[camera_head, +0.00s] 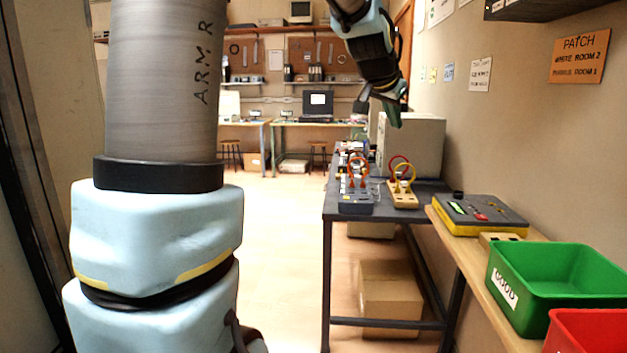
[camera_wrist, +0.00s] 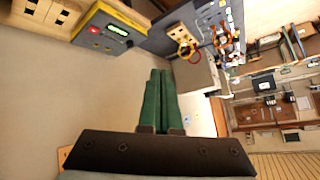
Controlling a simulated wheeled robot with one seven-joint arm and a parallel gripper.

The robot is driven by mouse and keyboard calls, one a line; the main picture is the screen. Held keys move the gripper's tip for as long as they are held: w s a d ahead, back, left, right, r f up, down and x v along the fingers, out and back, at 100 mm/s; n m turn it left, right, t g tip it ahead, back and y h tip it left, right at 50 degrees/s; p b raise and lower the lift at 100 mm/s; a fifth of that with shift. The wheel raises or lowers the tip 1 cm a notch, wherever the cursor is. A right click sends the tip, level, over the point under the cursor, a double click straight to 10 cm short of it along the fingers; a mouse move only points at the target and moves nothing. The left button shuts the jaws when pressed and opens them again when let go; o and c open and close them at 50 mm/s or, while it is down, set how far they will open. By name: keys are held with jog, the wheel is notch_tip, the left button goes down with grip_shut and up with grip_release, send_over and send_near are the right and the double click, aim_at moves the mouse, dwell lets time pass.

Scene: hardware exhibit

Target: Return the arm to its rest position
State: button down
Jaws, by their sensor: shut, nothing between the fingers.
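My arm rises at the left of the head view, and its far end comes down from the top centre-right. My gripper (camera_head: 396,118) hangs in the air above the dark workbench, in front of the beige box. In the wrist view my gripper (camera_wrist: 160,72) shows as two green fingers lying together, with nothing between them. It touches nothing that I can see.
The dark bench (camera_head: 345,212) holds devices with cable loops (camera_head: 402,170) and a beige box (camera_head: 425,143). A yellow-black meter (camera_head: 480,214), a green bin (camera_head: 553,283) and a red bin (camera_head: 590,330) stand nearer at right. Open floor (camera_head: 280,270) lies left of the bench.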

jog(key=s+a+f+n+g+y, duration=0.2)
jog(key=s+a+f+n, duration=0.15)
jog(key=a+f, duration=0.5)
jog(key=s+a+f+n+g+y, duration=0.1)
jog(key=s+a+f+n+y, duration=0.1)
jog(key=s+a+f, duration=0.5)
jog(key=s+a+f+n+g+y, duration=0.1)
jog(key=s+a+f+n+g, duration=0.2)
jog(key=s+a+f, duration=0.7)
jog(key=shift+s+f+n, duration=0.25)
jog(key=shift+f+n, duration=0.05)
jog(key=shift+n, duration=0.05)
jog(key=shift+d, duration=0.15)
